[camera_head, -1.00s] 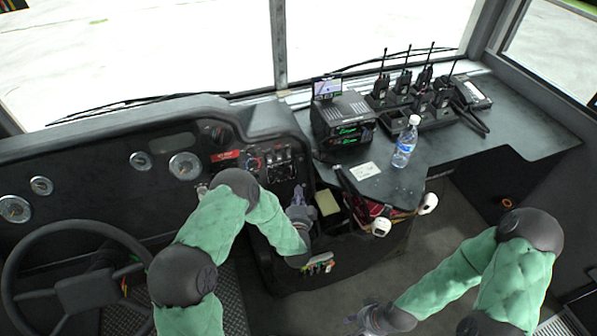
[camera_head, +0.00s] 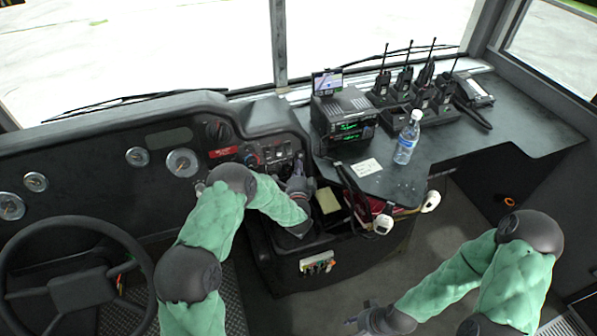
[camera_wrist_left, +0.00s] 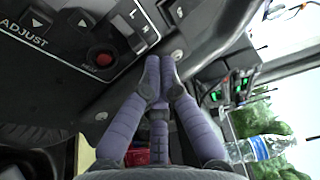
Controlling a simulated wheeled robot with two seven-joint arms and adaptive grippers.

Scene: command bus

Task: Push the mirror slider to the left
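In the left wrist view, a black mirror control panel (camera_wrist_left: 60,48) marked ADJUST has arrow buttons and a round red button (camera_wrist_left: 103,58). A small dark part near white letters (camera_wrist_left: 128,32) at its upper right looks like the slider; its position is hard to read. My left gripper (camera_wrist_left: 159,72) has its purple fingertips together, with nothing seen between them, just below and right of that part. In the head view my left gripper (camera_head: 298,180) is at the dashboard switches, where the slider is too small to make out. My right gripper (camera_head: 362,320) hangs low over the floor.
A steering wheel (camera_head: 78,280) is at left. A radio unit (camera_head: 343,115), a water bottle (camera_head: 407,138) and several walkie-talkies (camera_head: 420,95) stand on the shelf at right. A bin with a yellow item (camera_head: 328,200) lies below the dashboard.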

